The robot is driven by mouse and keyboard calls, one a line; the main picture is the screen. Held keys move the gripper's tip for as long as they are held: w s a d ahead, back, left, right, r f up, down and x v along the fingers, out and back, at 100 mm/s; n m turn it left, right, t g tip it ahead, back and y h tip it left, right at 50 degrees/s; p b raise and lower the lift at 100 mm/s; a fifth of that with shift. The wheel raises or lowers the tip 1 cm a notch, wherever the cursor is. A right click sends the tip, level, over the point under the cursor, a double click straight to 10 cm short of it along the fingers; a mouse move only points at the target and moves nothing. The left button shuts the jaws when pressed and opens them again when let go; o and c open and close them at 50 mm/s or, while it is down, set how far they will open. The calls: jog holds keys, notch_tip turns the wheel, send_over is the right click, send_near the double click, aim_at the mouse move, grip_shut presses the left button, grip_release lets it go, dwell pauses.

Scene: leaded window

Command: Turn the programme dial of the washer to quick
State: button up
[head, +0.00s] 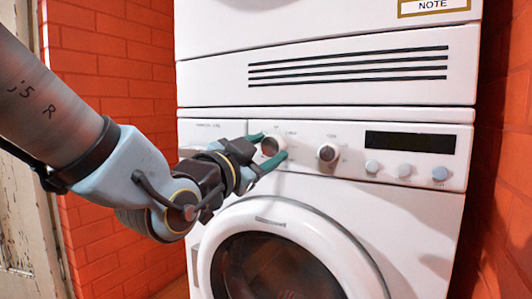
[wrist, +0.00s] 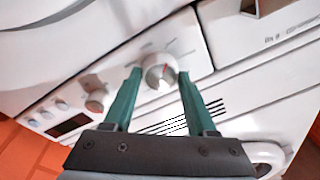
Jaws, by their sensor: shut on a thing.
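The white washer (head: 230,190) stands with its control panel facing me. Its programme dial (head: 271,146) is a round knob on the left part of the panel. My gripper (head: 269,147) has its two green fingers on either side of this dial, shut on it.
A second knob (head: 328,153) is to the right of the dial. Several small round buttons (head: 404,170) and a dark display (head: 410,142) are farther right. The round door (head: 290,215) is below. Another white machine (head: 330,75) is stacked on top. Red brick walls (head: 110,60) flank both sides.

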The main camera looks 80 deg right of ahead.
jog(key=o, duration=1.4)
jog(key=shift+c, duration=0.2)
jog(key=p+v, duration=0.2)
jog(key=v, duration=0.8)
jog(key=shift+w+a, duration=0.15)
jog(key=shift+a, duration=0.25)
